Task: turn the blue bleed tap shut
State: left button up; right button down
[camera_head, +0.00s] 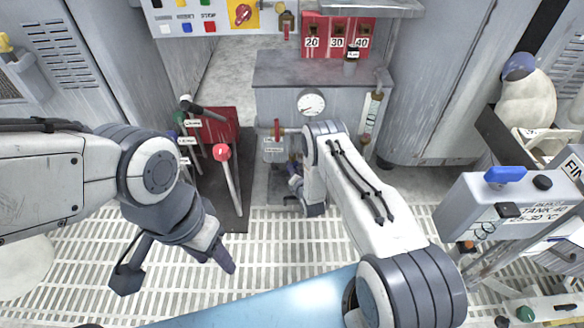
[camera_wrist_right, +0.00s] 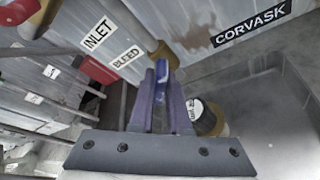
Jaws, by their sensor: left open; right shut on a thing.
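The blue bleed tap (camera_wrist_right: 162,68) shows in the right wrist view, below a brass fitting and beside the BLEED label (camera_wrist_right: 126,57). My right gripper (camera_wrist_right: 160,85) has its two fingers on either side of the blue handle and is shut on it. In the head view my right gripper (camera_head: 293,170) is low at the front of the grey cabinet (camera_head: 312,75), partly behind my right arm. I cannot make out the tap clearly there. My left gripper (camera_head: 222,258) is open and empty above the grated floor, at the left.
A red inlet handle (camera_head: 277,130) sits just above the right gripper. Levers, one with a red knob (camera_head: 221,152), stand to the left. A gauge (camera_head: 311,102) is on the cabinet. Grated floor is clear between the arms.

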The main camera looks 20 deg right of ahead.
jog(key=m+t, duration=0.1)
jog(key=m, duration=0.1)
jog(key=m+y, duration=0.1)
jog(key=m, duration=0.1)
jog(key=shift+t+y, duration=0.3)
jog(key=shift+t, duration=0.1)
dwell(0.5)
jog(key=c, duration=0.9)
grip_release()
jog(key=shift+s, duration=0.1)
jog(key=shift+s+r, duration=0.1)
jog(key=shift+s, duration=0.2)
jog(key=shift+s+d+r+p, duration=0.15)
jog(key=shift+s+p, duration=0.75)
jog(key=shift+s, duration=0.7)
jog(key=shift+s+d+r+p, duration=0.2)
jog(key=shift+s+p, duration=0.65)
jog(key=shift+s, duration=0.75)
jog(key=shift+s+d+r+p, duration=0.15)
jog(key=shift+s+p, duration=0.75)
jog(key=shift+s, duration=0.7)
